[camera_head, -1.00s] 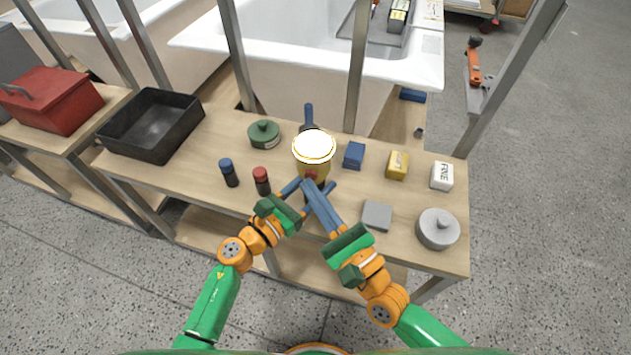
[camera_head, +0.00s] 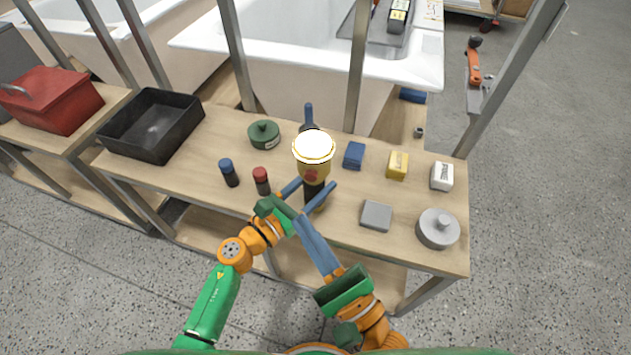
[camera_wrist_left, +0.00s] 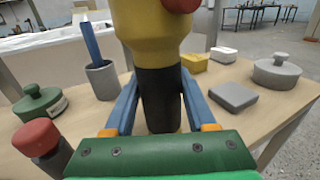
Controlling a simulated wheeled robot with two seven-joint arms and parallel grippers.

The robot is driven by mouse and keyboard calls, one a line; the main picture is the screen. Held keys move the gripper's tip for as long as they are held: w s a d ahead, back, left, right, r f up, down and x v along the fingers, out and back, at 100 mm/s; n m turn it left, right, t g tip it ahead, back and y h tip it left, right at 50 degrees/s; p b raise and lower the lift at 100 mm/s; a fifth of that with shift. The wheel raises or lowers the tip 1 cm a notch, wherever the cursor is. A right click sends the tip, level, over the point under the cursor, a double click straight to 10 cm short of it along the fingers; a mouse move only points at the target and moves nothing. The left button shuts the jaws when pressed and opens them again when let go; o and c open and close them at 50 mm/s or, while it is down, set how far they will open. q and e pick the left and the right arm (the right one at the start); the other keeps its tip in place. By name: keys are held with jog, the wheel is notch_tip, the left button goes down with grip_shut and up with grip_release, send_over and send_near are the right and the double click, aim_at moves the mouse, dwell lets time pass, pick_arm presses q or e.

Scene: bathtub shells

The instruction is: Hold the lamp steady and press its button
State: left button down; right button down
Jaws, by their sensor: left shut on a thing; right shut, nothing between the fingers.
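The lamp (camera_head: 316,164) stands upright on the bench, with a bright white top, a yellow body and a dark lower part. Its red button (camera_head: 311,176) faces me; the button also shows at the top edge of the left wrist view (camera_wrist_left: 181,4). My left gripper (camera_head: 312,190) is shut on the lamp's dark lower part, with one blue finger on each side, as the left wrist view (camera_wrist_left: 158,98) shows. My right gripper (camera_head: 299,219) is shut and empty. In the head view its fingertips lie below the button, apart from it, overlapping part of my left gripper.
Red-capped (camera_head: 261,181) and blue-capped (camera_head: 229,173) cylinders stand left of the lamp. A blue box (camera_head: 354,155), a grey block (camera_head: 376,215) and a grey lidded pot (camera_head: 437,229) stand to its right. A grey cup with a blue handle (camera_head: 308,115) is behind it.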

pick_arm(q)
jog(key=shift+c, duration=0.7)
grip_release()
